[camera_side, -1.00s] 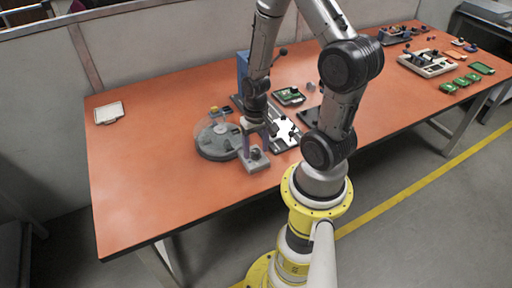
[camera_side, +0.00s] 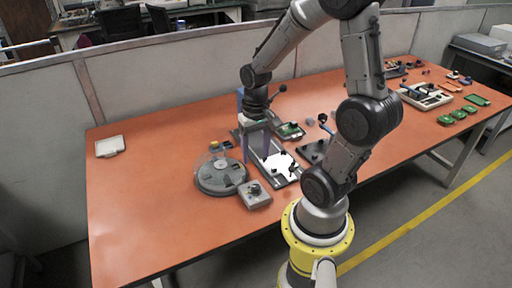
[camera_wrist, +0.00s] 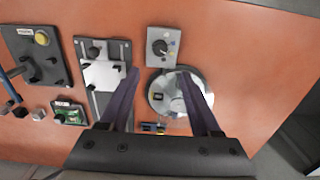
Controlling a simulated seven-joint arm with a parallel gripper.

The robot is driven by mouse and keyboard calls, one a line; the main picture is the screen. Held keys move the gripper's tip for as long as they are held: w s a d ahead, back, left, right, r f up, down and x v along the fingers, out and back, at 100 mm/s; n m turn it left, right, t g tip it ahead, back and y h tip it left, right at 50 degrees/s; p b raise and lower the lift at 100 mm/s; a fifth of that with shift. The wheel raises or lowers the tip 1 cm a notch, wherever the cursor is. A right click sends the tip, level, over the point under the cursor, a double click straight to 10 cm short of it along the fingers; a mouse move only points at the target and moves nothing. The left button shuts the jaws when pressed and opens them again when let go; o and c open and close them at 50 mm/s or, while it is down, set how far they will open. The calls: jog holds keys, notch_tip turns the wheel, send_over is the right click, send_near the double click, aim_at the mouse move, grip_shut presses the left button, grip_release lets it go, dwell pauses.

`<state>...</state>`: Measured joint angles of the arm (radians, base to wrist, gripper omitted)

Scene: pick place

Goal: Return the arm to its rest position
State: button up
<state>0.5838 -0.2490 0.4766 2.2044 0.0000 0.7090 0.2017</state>
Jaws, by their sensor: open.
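My gripper (camera_side: 257,148) is above the orange table (camera_side: 150,210), pointing down, in the side view. Its two dark fingers are spread apart with nothing between them. In the wrist view my gripper (camera_wrist: 165,100) shows both fingers over the table, with the round grey turntable (camera_wrist: 170,92) partly behind the right finger. In the side view the turntable (camera_side: 208,182) lies to the left of the fingers. A small grey box with a black knob (camera_side: 256,197) sits just in front of it.
A fixture with a white plate (camera_side: 283,168) is right of the gripper. A green board (camera_side: 291,130) and a dark fixture (camera_side: 315,152) lie near it. A pale tray (camera_side: 109,146) is far left; the table's left part is clear.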

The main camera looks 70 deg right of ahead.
jog(key=shift+r, duration=0.7)
jog(key=w+a+r+n+t, duration=0.3)
jog(key=a+r, duration=0.3)
jog(key=r, duration=0.1)
jog(key=s+a+r+n+t, duration=0.2)
jog(key=s+a+r+n, duration=0.3)
jog(key=s+a+n, duration=0.1)
jog(key=shift+a+r+t, duration=0.3)
jog(key=shift+a+r, duration=0.05)
jog(key=shift+a, duration=0.15)
